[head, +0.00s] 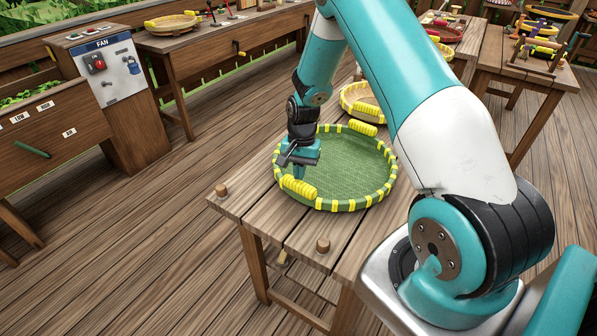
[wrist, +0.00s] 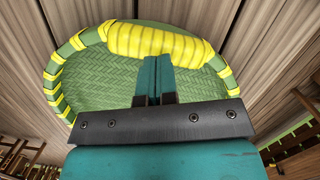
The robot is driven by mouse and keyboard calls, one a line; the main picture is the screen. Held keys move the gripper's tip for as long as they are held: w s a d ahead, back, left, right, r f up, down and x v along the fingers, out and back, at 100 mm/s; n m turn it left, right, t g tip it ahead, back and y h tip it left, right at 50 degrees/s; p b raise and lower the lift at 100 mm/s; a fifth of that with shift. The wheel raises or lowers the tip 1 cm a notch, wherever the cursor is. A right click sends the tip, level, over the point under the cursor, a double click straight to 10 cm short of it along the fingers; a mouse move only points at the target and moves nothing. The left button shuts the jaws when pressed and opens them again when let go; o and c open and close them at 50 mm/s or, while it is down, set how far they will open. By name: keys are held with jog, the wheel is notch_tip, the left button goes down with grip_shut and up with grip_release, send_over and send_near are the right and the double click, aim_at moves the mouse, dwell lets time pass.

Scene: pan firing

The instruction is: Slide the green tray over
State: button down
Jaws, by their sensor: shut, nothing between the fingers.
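The green tray (head: 352,160) is round and woven, with yellow wraps around its rim and a yellow handle grip on its near and far sides. It lies on the wooden table and looks empty. My gripper (head: 297,178) is over the tray's near left part, just inside the near yellow grip (head: 298,187). In the wrist view my gripper (wrist: 153,70) is shut, its fingers together, with the tips close to the yellow grip (wrist: 158,42) and the tray's woven floor (wrist: 100,75) around them. I cannot tell whether the fingertips touch the tray.
Another yellow-rimmed tray (head: 362,98) lies just behind the green one. A fan control box (head: 108,70) stands at the left, beyond open floor.

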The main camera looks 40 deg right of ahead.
jog(key=shift+w+d+f, duration=0.15)
jog(key=shift+d+f, duration=0.05)
jog(key=shift+d, duration=0.05)
jog(key=w+d+b, duration=0.5)
jog(key=w+d, duration=0.2)
jog(key=d, duration=0.2)
jog(key=s+a+r+n+t, duration=0.1)
jog(key=s+a+r+n, duration=0.25)
jog(key=a+r, duration=0.6)
jog(key=s+a+r+n, duration=0.3)
jog(key=a+r+n, duration=0.2)
jog(key=a+r, duration=0.4)
jog(key=s+a+r+n+y, duration=0.1)
jog(key=s+a+r+n, duration=0.2)
jog(key=s+a, duration=0.4)
jog(key=s+a+r+n+y, duration=0.1)
jog(key=s+a+r+n, duration=0.2)
jog(key=s, duration=1.5)
jog(key=a+n, duration=0.3)
jog(key=a, duration=0.2)
jog(key=shift+s+y, duration=0.15)
jog(key=shift+y, duration=0.25)
jog(key=shift+a+n, duration=0.15)
jog(key=shift+n, duration=0.1)
